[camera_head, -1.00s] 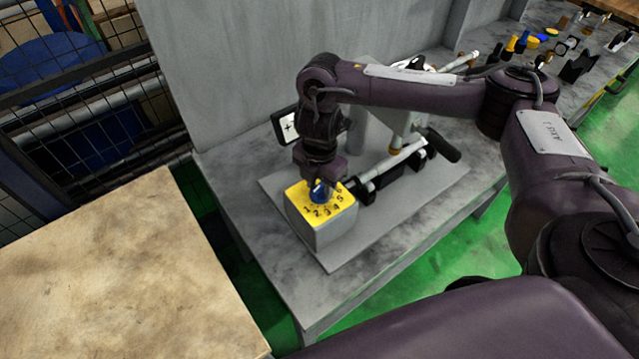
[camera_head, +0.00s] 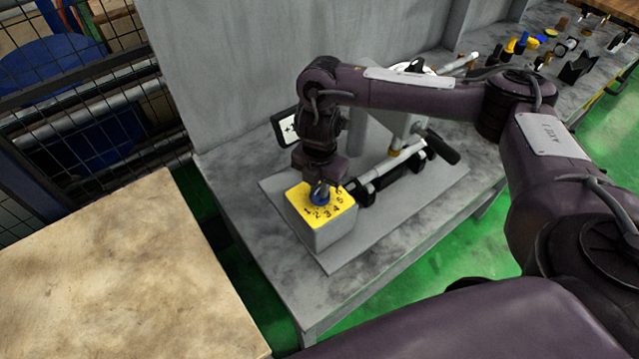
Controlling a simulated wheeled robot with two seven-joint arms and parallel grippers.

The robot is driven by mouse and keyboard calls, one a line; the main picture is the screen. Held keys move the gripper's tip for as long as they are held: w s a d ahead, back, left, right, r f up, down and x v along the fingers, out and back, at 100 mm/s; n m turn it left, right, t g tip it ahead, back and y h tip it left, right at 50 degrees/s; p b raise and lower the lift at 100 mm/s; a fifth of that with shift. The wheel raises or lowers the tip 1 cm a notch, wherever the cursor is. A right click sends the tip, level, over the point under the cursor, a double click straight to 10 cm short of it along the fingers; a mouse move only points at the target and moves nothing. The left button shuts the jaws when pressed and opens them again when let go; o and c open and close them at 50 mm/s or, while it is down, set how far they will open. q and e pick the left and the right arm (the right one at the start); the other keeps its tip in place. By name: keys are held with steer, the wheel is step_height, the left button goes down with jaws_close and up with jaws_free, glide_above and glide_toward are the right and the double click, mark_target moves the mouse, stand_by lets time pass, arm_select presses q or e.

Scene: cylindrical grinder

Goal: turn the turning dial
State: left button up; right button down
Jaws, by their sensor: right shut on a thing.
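The turning dial (camera_head: 320,199) is a small blue knob on the yellow, numbered top (camera_head: 337,212) of a grey box (camera_head: 325,235). The box stands on a grey plate on the workbench. My right gripper (camera_head: 321,187) points down from above and is shut on the dial. The gripper hides the upper part of the dial and some of the yellow face. The numbers show in front of the dial and to its right. My left gripper is not in view.
The grinder's rods and black handle (camera_head: 442,146) lie right behind the box. A tilted black-framed panel (camera_head: 287,128) stands behind it. A beige tabletop (camera_head: 120,270) is at the left, and a mesh fence (camera_head: 90,100) is behind that. Small tools sit at the back right.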

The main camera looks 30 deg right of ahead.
steer(key=shift+n, duration=2.1)
steer(key=c, duration=1.4)
jaws_free()
steer(key=shift+r+p, duration=1.05)
steer(key=shift+r, duration=2.85)
steer(key=shift+s, duration=0.15)
